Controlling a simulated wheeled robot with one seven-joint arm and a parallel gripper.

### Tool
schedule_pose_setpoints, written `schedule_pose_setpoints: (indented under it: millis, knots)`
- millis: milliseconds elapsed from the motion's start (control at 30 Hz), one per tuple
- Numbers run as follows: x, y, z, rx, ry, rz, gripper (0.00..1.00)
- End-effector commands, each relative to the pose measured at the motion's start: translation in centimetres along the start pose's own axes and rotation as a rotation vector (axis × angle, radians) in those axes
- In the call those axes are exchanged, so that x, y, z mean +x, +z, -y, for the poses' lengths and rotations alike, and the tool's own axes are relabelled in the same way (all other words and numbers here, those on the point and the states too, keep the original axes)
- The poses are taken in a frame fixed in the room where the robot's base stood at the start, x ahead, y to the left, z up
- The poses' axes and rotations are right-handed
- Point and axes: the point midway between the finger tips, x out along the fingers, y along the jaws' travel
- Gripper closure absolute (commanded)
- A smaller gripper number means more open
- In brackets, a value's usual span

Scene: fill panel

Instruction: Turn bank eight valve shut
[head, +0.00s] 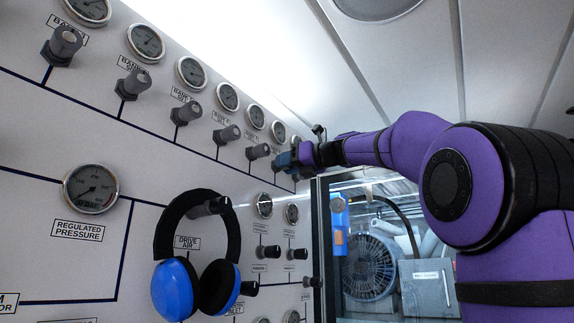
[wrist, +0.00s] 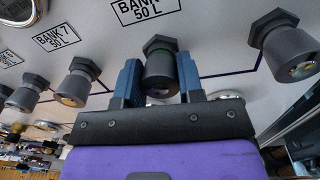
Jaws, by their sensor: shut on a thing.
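My gripper (wrist: 160,76) is closed around a dark grey valve knob (wrist: 160,66) with its two blue fingers, one on each side. The label above this knob reads "BANK" and "50 L", with its number cut off by the frame edge. The label just left of it reads "BANK 7". In the head view my gripper (head: 288,160) is at the far end of the upper valve row, and it hides the held knob there.
A neighbouring knob (wrist: 286,45) is right of the held one, and the bank 7 knob (wrist: 78,84) is left. Blue headphones (head: 197,262) hang on the panel below the valve row. A glazed opening (head: 375,250) stands right of the panel.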

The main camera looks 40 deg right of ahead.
Motion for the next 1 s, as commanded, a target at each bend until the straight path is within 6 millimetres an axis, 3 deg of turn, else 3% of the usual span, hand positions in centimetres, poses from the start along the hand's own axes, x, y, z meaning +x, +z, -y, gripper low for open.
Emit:
schedule_pose_setpoints:
  millis: [600, 1000]
  knots:
    - [0.04, -0.17, 0.02, 0.560, 0.005, 0.024, 0.89]
    - [0.08, -0.21, 0.01, 0.764, 0.007, 0.033, 0.89]
